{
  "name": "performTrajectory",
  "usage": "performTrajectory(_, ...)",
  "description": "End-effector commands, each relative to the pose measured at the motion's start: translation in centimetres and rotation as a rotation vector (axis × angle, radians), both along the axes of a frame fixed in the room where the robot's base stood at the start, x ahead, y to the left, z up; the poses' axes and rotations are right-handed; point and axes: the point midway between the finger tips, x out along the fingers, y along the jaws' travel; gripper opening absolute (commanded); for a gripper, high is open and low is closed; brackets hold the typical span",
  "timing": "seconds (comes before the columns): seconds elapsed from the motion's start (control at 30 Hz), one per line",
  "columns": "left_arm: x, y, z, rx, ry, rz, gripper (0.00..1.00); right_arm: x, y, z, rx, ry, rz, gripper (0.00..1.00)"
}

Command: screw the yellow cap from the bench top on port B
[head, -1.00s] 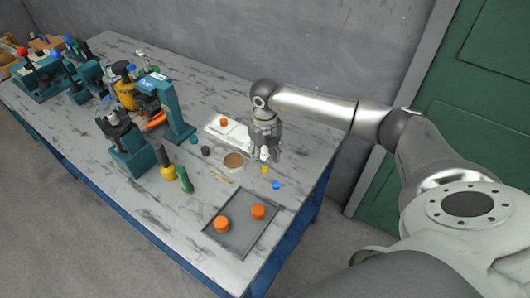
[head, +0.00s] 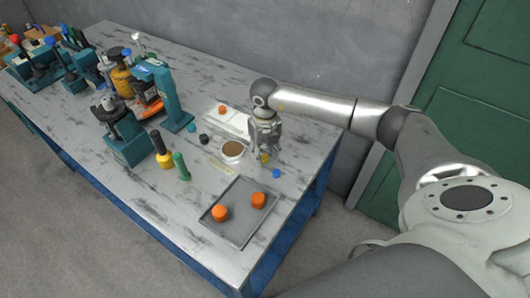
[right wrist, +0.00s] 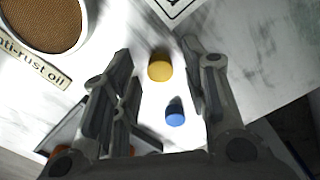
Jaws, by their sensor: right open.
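The yellow cap (right wrist: 160,66) stands on the bench top between the open fingers of my right gripper (right wrist: 160,75) in the right wrist view, apart from both. In the head view my right gripper (head: 265,154) points down over the yellow cap (head: 265,158), which it partly covers. A hydraulic motor seems to sit among the teal fixtures (head: 150,90) on the left of the bench; I cannot make out port B. My left gripper is not in view.
A blue cap (right wrist: 175,113) lies close to the yellow one. A round anti-rust oil tin (head: 232,150) stands left of my gripper. A grey tray (head: 238,228) with two orange caps lies in front.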

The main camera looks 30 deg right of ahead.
Motion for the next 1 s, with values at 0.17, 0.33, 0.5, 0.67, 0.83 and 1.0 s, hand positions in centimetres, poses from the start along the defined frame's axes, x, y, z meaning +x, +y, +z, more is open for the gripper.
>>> performTrajectory(0.17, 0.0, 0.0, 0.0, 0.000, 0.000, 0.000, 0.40, 0.0, 0.0, 0.0, 0.000, 0.000, 0.000, 0.23)
performTrajectory(0.33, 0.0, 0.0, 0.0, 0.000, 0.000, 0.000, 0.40, 0.0, 0.0, 0.0, 0.000, 0.000, 0.000, 0.01)
performTrajectory(0.5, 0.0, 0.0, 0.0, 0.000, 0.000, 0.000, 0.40, 0.0, 0.0, 0.0, 0.000, 0.000, 0.000, 0.00)
performTrajectory(0.67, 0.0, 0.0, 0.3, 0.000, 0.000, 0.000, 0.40, 0.0, 0.0, 0.4, 0.000, -0.001, 0.000, 0.00)
performTrajectory(0.83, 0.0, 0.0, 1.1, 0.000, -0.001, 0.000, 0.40, 0.0, 0.0, 1.5, 0.001, -0.001, 0.000, 0.00)
performTrajectory(1.0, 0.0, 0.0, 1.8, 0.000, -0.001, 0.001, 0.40, 0.0, 0.0, 2.5, 0.001, -0.001, 0.000, 0.00)
